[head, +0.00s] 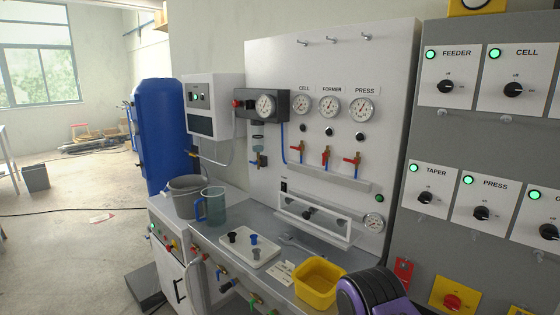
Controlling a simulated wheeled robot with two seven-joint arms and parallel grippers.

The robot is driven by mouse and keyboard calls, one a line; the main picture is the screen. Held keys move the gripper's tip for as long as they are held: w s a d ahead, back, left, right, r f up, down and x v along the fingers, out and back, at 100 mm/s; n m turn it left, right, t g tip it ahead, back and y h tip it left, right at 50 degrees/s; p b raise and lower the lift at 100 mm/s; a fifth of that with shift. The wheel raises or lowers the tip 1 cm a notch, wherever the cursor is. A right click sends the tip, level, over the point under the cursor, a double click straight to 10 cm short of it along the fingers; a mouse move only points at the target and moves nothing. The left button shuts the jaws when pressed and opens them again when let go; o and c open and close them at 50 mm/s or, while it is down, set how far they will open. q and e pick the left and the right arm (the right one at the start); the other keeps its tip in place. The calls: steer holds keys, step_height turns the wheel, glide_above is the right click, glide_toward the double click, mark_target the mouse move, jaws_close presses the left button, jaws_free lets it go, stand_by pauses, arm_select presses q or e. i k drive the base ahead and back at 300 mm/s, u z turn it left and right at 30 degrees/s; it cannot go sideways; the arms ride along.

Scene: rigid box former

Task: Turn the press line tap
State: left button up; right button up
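The press line tap (353,161) is the rightmost of three red-handled taps on the white upright panel, below the gauge labelled PRESS (361,110). Its red handle looks roughly crosswise to its short vertical pipe, whose blue end shows below. The former tap (326,155) in the middle has its handle more upright. The cell tap (297,149) on the left has its handle roughly crosswise. No gripper touches any tap. A black and purple part at the bottom right looks like my own arm. Neither gripper's fingers are in view.
Below the panel, the grey bench (225,244) holds a yellow bin (318,283), a white board with knobs (249,249), a blue-handled jug (213,206) and a grey bucket (184,197). A narrow ledge (330,179) runs under the taps. A grey switch cabinet (453,138) stands at right.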

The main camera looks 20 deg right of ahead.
mark_target(355, 162)
steer(key=u, duration=0.3)
steer(key=i, duration=0.9)
steer(key=z, duration=1.4)
